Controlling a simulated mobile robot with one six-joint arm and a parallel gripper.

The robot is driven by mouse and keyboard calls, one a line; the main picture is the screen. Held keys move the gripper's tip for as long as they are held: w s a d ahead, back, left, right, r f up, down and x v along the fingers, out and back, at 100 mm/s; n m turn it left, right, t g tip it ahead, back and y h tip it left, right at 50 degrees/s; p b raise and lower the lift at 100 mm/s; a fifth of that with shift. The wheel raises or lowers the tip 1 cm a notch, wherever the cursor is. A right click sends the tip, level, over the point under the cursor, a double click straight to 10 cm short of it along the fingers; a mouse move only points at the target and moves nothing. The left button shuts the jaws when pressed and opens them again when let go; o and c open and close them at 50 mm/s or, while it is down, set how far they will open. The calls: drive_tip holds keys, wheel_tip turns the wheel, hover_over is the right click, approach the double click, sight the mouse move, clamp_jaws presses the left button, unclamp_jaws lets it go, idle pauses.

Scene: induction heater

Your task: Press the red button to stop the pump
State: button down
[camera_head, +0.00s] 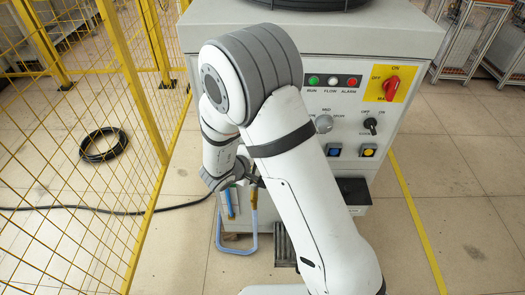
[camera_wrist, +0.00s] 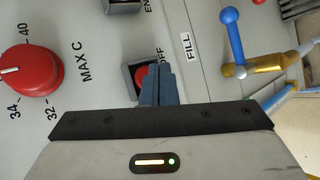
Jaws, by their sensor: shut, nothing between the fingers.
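The red button (camera_wrist: 141,76) sits in a dark square housing marked OFF in the wrist view. My gripper (camera_wrist: 158,68) is shut and empty, with its slim blue-grey fingers together. The fingertips overlap the button's right side in the picture and hide part of it and of the label. I cannot tell whether they touch it. In the head view my arm covers the lower left of the machine's front, and the red button does not show there.
The wrist view shows a large red MAX C knob (camera_wrist: 30,75) left of the button and a blue-handled valve (camera_wrist: 233,35) to the right. In the head view, the white machine (camera_head: 415,45) carries a red rotary switch (camera_head: 391,88). A yellow mesh fence (camera_head: 140,90) stands left.

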drive_tip(key=shift+s+p, duration=1.25)
drive_tip(key=shift+s, duration=1.25)
drive_tip(key=shift+a, duration=0.1)
drive_tip(key=s+p, duration=0.4)
drive_tip(key=s, duration=0.7)
drive_tip(key=shift+a, duration=0.15)
